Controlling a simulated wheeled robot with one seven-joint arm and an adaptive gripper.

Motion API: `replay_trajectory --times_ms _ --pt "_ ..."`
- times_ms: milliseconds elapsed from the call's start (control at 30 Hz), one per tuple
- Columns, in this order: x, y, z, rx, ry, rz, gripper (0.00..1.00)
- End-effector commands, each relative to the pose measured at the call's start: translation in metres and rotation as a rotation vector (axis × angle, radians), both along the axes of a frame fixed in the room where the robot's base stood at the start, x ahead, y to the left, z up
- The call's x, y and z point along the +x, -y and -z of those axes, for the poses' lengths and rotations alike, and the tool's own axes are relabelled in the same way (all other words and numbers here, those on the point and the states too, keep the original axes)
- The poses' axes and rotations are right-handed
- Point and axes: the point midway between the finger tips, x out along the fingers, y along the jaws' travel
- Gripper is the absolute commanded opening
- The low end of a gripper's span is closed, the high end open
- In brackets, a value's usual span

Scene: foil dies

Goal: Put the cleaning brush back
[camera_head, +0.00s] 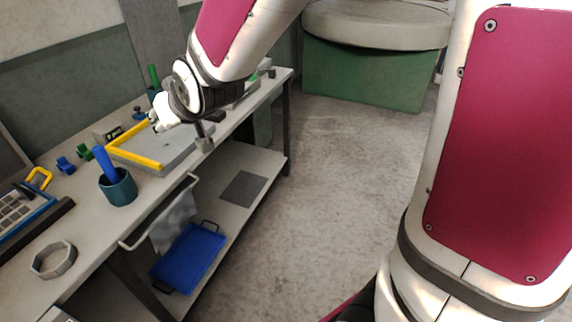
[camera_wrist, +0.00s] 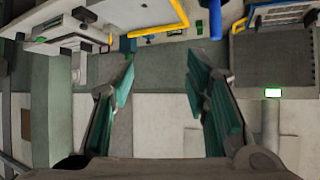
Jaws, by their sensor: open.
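A thick blue handle (camera_head: 106,164) stands tilted in a teal cup (camera_head: 119,189) near the bench's front edge in the head view. A green handle (camera_head: 153,75) stands at the back of the bench. I cannot tell for sure which is the cleaning brush; any bristles are hidden. My gripper (camera_wrist: 160,68) is open and empty in the wrist view, its two teal-padded fingers well apart. A blue upright piece (camera_wrist: 215,18) shows beyond the right finger, apart from it. In the head view my arm's end is over the yellow-edged tray (camera_head: 133,156), its fingers mostly hidden.
A small grey block with a dark stem (camera_head: 204,143) stands at the bench's front edge. A grey ring (camera_head: 53,260) lies at the near end. A blue tray (camera_head: 188,257) sits on the lower shelf. The floor (camera_head: 320,180) right of the bench is clear.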

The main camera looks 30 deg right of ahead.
Motion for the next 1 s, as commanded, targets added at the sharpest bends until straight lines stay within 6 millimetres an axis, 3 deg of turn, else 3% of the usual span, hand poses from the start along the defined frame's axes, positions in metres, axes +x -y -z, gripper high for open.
replay_trajectory --times_ms 33,233,400,600,767,1000 --pt "-0.019 0.012 -0.012 -0.006 -0.029 0.015 0.43" --pt "-0.107 0.051 -0.029 -0.035 -0.206 0.073 0.43" --pt "-0.190 0.077 -0.032 -0.051 -0.356 0.124 0.43" --pt "-0.263 0.092 -0.028 -0.059 -0.484 0.165 0.43" --pt "-0.286 0.095 -0.025 -0.060 -0.528 0.178 0.43" --pt "-0.287 0.095 -0.025 -0.061 -0.534 0.178 0.43"
